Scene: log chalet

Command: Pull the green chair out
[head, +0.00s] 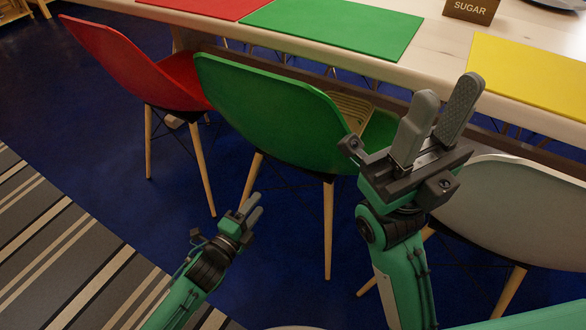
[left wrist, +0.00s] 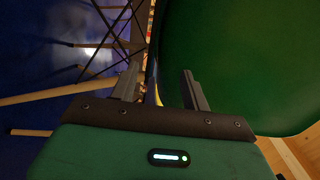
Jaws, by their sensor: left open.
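The green chair (head: 270,105) stands at the table between a red and a white chair, its back toward me. My left gripper (head: 249,207) is open, low in front of the green chair, by its front-left wooden leg in the head view. In the left wrist view, the green shell (left wrist: 235,60) fills the right side, and its dark edge runs up between the open fingers (left wrist: 162,88). I cannot tell whether they touch it. My right gripper (head: 450,95) is raised at the right of the green chair, fingers apart and empty.
The red chair (head: 135,65) stands left and the white chair (head: 525,205) right, partly behind my right arm. The wooden table (head: 440,50) holds a green mat (head: 335,27), a yellow mat (head: 535,72) and a sugar box (head: 470,10). Blue floor and a striped rug (head: 60,250) lie clear at left.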

